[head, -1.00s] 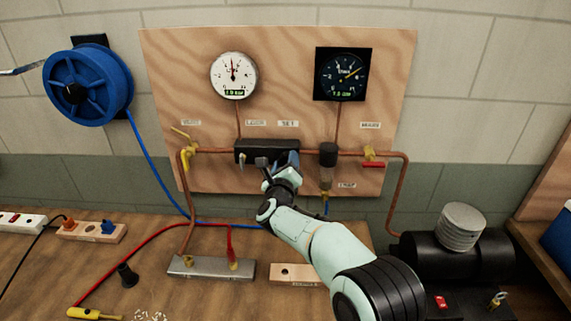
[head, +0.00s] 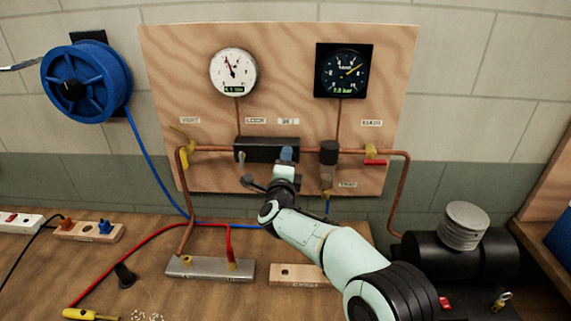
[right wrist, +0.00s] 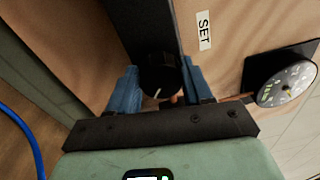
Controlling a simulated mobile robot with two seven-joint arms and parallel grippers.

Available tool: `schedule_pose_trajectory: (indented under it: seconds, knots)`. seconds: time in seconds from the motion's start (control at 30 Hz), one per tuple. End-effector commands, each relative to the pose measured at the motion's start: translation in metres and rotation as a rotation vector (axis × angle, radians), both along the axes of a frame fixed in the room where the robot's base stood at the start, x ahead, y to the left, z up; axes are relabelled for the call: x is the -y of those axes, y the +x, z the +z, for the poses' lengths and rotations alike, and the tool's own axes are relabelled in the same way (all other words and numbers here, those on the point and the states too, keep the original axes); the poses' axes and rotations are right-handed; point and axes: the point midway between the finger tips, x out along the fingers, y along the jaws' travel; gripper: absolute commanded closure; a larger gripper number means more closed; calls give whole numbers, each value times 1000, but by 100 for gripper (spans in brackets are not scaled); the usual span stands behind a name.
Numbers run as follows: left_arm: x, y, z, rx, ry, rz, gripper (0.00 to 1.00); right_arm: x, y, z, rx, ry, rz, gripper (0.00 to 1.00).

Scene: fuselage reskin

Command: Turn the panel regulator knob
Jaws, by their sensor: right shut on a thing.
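The regulator knob is a black round knob (right wrist: 160,76) with a pale pointer line, on the underside or front of the black regulator block (head: 258,150) on the wooden panel. My right gripper (right wrist: 160,88) has its blue fingers on either side of the knob and is shut on it. In the head view the right gripper (head: 286,157) reaches up to the right part of the block and hides the knob. The white gauge (head: 234,72) and the black gauge (head: 342,71) sit above.
Copper pipes run left and right from the block, with a yellow valve (head: 183,153) at left and a red-handled valve (head: 374,162) at right. A dark filter (head: 328,153) hangs close to the right of my gripper. A blue hose reel (head: 86,82) is at far left.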

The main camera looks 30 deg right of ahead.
Motion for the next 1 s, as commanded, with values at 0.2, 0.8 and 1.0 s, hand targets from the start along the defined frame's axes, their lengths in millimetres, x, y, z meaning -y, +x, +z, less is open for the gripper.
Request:
schedule_pose_trajectory:
  seconds: [0.2,0.8,1.0]
  knots:
    - [0,0,-1,0,0,0,57,1,0,0,-105,-178,-2,80]
    - [0,6,8,7,0,0,57,2,-1,0,-395,-650,-2,80]
    - [0,8,12,9,0,0,57,3,-1,0,-468,-768,-2,80]
